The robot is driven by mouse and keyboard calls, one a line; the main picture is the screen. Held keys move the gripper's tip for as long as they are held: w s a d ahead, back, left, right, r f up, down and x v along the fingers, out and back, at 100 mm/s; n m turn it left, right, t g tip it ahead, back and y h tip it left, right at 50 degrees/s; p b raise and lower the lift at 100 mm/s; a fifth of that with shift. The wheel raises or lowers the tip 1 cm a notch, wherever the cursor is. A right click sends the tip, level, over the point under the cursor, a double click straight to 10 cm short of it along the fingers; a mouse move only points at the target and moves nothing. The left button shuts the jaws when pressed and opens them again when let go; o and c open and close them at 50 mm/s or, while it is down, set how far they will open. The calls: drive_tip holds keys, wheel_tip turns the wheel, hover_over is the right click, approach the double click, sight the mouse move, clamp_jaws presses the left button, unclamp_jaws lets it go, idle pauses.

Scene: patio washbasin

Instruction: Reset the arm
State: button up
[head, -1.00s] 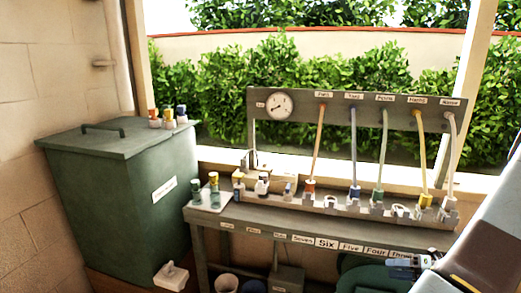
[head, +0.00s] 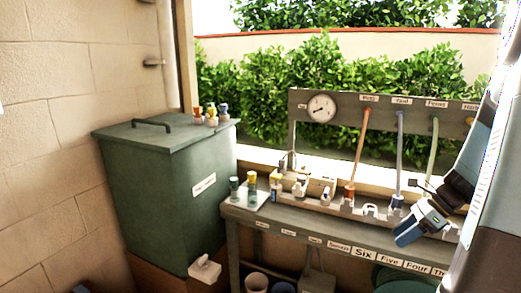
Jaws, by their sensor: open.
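My arm comes in from the right edge of the head view. My gripper (head: 408,233), with blue fingers, is in front of the right part of the bench (head: 290,226). It appears just below the blue hose (head: 399,150) and beside its lower connector. The jaws are open and I see nothing held between them. The arm hides the right end of the bench and of the hose panel (head: 345,112).
A green lidded tank (head: 155,200) stands left of the bench, with several small coloured-capped bottles on its lid. A round gauge (head: 321,108) is on the panel. Pots (head: 257,283) stand below.

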drive_tip(key=s+a+r+n+t+h, duration=0.2)
drive_tip(key=s+a+r+n+h, duration=0.1)
drive_tip(key=s+a+r+n, duration=0.4)
drive_tip(key=s+a+r+n+t+h, duration=0.2)
drive_tip(key=s+a+r+n+h, duration=0.2)
drive_tip(key=r+n, duration=0.9)
drive_tip(key=shift+s+a+n+t+h, duration=0.3)
drive_tip(key=shift+s+a+n, duration=1.35)
drive_tip(key=shift+a, duration=1)
